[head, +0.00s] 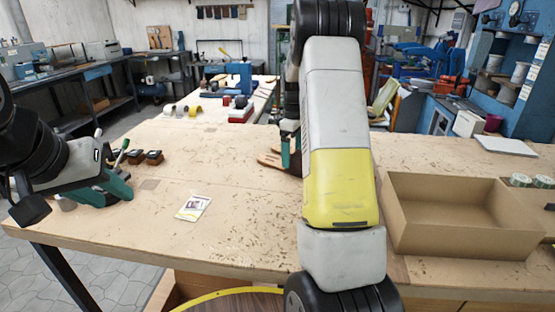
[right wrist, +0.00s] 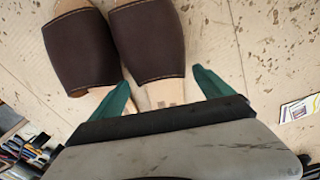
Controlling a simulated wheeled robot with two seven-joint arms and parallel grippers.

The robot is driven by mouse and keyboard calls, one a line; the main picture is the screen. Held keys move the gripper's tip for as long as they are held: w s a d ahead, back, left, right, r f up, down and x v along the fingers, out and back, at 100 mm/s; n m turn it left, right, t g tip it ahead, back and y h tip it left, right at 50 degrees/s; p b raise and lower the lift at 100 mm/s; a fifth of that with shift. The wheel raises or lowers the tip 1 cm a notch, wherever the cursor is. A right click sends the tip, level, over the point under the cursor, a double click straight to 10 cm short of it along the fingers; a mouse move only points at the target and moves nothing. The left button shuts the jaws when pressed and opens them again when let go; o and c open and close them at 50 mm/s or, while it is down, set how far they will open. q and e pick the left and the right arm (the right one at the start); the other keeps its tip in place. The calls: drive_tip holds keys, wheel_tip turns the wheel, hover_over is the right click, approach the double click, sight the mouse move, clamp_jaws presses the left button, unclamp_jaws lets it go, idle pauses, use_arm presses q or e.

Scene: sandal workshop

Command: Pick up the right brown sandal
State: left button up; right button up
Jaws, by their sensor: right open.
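Two brown sandals lie side by side on the workbench, seen from above in the right wrist view: the left one (right wrist: 78,48) and the right one (right wrist: 150,42), each with a wide dark strap and beige sole. My right gripper (right wrist: 163,91) is open, its teal fingers apart on either side of the right sandal's rear sole. Contact cannot be told. In the head view my right gripper (head: 287,152) is partly hidden by my arm, and only part of a sandal's sole (head: 268,159) shows beside it. My left gripper (head: 122,172) is open and empty at the bench's left end.
An open cardboard box (head: 448,252) stands on the workbench (head: 240,215), right of my right arm. A small printed card (head: 193,208) lies left of the arm. Small dark blocks (head: 153,157) sit near my left gripper. The bench middle is mostly clear.

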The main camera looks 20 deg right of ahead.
drive_tip(key=shift+f, duration=1.55)
drive_tip(key=shift+r, duration=0.1)
drive_tip(key=c, duration=1.5)
drive_tip(key=shift+c, duration=0.2)
